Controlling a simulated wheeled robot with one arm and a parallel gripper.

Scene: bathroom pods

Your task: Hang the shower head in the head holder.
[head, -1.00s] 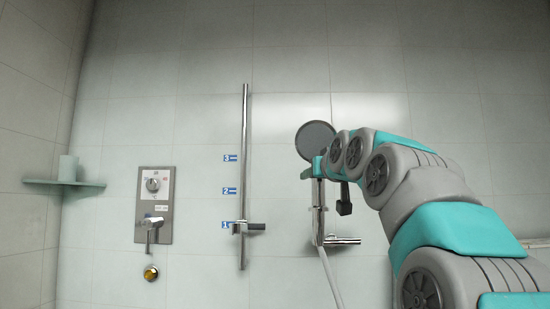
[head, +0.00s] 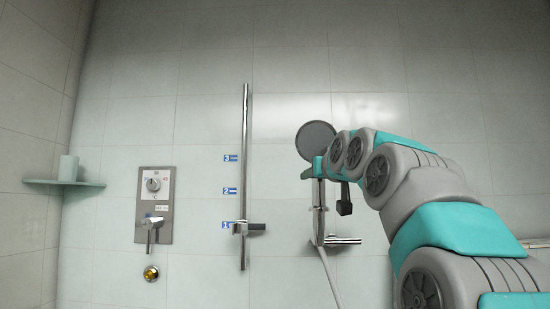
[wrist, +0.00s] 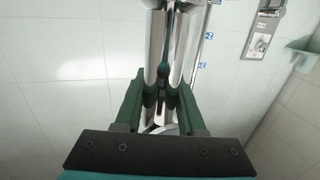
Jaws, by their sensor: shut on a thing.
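The shower head (head: 316,141) has a grey round face and a chrome handle (head: 318,212), and stands upright in front of the back wall. A pale hose (head: 331,282) runs down from it. My gripper (head: 318,168) is shut on the shower head just below its face. In the wrist view, the green jaws (wrist: 161,92) are on either side of a chrome part (wrist: 154,40). The head holder (head: 254,227) is a dark and chrome piece low on the rail, beside mark 1. The shower head is to its right, apart from it.
A control panel (head: 166,205) and a corner shelf (head: 90,184) are at left.

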